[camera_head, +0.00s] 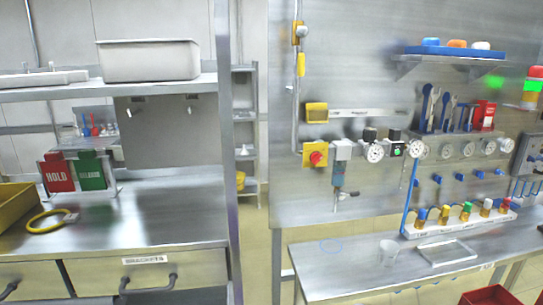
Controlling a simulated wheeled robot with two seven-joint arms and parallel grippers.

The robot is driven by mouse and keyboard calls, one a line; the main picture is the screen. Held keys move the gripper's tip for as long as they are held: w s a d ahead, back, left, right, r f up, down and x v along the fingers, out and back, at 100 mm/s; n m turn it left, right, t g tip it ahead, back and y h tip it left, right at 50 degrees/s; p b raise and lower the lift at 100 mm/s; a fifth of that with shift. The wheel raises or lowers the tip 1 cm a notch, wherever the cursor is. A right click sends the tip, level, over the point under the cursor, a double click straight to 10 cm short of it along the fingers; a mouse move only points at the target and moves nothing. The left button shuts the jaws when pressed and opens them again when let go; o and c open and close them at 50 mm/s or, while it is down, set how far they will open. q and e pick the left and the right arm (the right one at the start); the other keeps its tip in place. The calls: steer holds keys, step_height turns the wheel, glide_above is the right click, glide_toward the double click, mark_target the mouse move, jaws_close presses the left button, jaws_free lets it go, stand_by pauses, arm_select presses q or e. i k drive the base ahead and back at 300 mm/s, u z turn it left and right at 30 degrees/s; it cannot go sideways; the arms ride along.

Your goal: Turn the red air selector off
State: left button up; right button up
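A red knob (315,158) on a yellow square base is mounted on the metal wall panel, left of the gauges. It looks like the red air selector, but its exact setting is too small to tell. A grey valve or filter unit (341,151) sits just right of it, with a part hanging below. A round white gauge (374,152) follows further right. Neither of my grippers shows in this view.
A steel post (228,150) and left workbench (150,215) stand left. The wall around the knob looks clear.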

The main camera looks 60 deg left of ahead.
mark_target(316, 157)
steer(key=u, duration=1.9)
steer(key=k, duration=0.35)
steer(key=z, duration=0.55)
steer(key=i, duration=0.55)
steer(key=u, duration=1.05)
